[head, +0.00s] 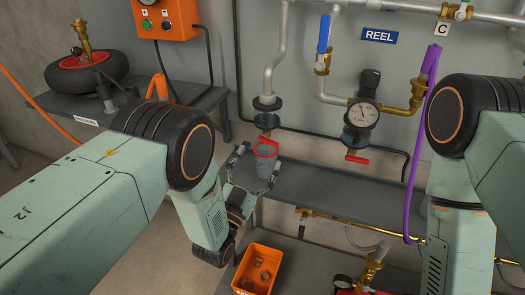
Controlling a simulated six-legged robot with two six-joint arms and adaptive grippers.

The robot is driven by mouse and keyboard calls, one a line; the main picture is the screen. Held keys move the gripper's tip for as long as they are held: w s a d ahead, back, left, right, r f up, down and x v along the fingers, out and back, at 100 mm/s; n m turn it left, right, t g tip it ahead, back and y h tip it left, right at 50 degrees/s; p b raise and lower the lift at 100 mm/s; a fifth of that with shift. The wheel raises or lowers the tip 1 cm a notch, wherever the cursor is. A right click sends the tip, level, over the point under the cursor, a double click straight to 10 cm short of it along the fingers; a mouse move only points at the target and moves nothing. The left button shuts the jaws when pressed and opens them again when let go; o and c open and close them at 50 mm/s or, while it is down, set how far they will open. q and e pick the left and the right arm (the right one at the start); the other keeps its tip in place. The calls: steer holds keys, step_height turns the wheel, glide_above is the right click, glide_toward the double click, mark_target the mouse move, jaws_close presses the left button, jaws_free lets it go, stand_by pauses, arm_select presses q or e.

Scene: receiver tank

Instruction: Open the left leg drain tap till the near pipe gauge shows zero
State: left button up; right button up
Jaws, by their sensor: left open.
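My left gripper (258,162) is open, its fingers spread just below the left pipe leg (272,75).
A red tap (357,159) hangs under the gauge. A blue-handled valve (324,42) and purple hose (419,140) are on the wall piping. A grey shelf (330,185) runs below the legs. An orange bin (258,270) stands under my left gripper.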

mark_target(268, 143)
arm_select(q)
steer(key=x, duration=0.3)
steer(key=shift+d+r+b, duration=0.1)
steer(key=shift+d+b, duration=0.15)
steer(key=shift+b, duration=0.05)
steer(key=shift+w, duration=0.35)
steer(key=shift+c, duration=0.5)
